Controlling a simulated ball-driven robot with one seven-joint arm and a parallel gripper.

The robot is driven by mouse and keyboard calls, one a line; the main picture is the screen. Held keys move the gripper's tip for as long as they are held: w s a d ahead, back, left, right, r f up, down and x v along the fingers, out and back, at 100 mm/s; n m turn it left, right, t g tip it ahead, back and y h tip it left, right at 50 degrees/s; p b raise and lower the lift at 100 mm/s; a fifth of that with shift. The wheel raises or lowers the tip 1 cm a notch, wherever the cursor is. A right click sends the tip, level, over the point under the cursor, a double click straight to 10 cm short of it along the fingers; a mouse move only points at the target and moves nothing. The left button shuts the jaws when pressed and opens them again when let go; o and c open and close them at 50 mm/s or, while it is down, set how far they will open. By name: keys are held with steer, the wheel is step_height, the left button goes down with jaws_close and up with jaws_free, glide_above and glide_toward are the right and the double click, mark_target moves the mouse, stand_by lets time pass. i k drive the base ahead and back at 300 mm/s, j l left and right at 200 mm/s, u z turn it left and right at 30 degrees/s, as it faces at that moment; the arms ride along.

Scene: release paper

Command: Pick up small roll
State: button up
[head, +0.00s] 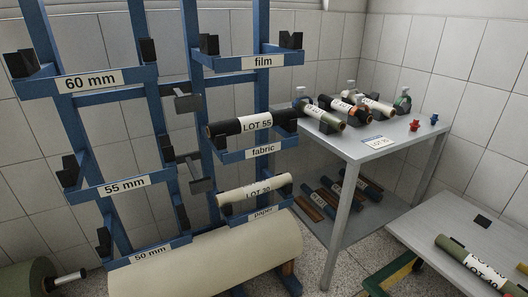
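Several small labelled rolls are in the head view; I cannot tell which one the task means. A black-ended roll marked LOT 55 (254,125) lies on the rack's fabric cradle. A cream roll marked LOT 30 (256,192) lies on the paper cradle below it. More rolls (352,108) lie side by side on the grey table (408,133), with others on its lower shelf (345,222). A green-ended roll (470,262) lies on a low table at the lower right. My gripper is not in view.
The blue rack (168,130) has empty cradles marked film, 60 mm, 55 mm and 50 mm. A large cream roll (215,258) lies below it. A dark green roll (28,279) is at bottom left. Small red and blue pieces (414,125) sit on the grey table.

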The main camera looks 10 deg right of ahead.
mark_target(499, 282)
steer(key=z, duration=1.4)
steer(key=i+l+u, duration=0.2)
steer(key=i, duration=0.2)
steer(key=i+u, duration=0.2)
steer(key=i, duration=0.25)
steer(key=i+l+u, duration=0.25)
steer(key=i, duration=0.15)
